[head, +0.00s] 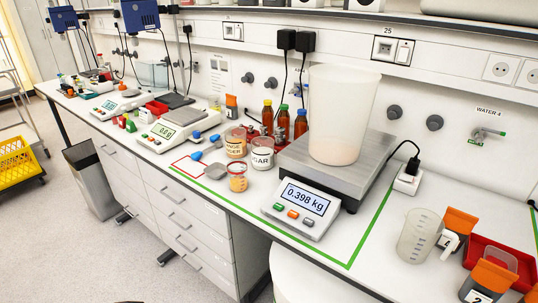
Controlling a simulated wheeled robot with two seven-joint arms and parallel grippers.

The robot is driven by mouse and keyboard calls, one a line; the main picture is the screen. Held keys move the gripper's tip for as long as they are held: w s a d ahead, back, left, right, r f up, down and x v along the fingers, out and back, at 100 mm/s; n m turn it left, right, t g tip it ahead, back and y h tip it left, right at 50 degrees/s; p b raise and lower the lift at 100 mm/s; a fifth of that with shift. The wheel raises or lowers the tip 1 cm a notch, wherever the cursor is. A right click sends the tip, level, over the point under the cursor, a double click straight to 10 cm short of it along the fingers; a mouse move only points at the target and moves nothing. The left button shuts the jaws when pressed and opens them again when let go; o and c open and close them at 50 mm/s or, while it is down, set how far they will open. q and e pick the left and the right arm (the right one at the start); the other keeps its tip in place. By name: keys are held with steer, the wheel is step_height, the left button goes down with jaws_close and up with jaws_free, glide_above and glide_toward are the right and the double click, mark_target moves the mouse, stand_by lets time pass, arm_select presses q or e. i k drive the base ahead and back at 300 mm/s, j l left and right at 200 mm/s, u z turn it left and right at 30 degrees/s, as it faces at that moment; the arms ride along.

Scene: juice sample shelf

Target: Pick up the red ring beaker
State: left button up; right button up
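A small clear beaker with orange contents (237,180) stands on the bench inside the green tape line, in front of the jars. A tall translucent white beaker (340,120) stands upright on the large scale (345,175), whose display reads 0.398 kg. A clear measuring jug with a handle (416,240) stands at the right, outside the green line. Neither of my grippers is in view.
Two labelled jars, one marked sugar (262,152), and several brown bottles (283,124) stand left of the large scale. A red tray (519,268) and orange-topped containers are at the right. The bench front between scale and jug is clear.

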mark_target(237, 169)
steer(key=i+j, duration=0.55)
steer(key=j, duration=0.15)
steer(key=i+j+u, duration=0.1)
steer(key=i+j, duration=0.4)
steer(key=j, duration=0.25)
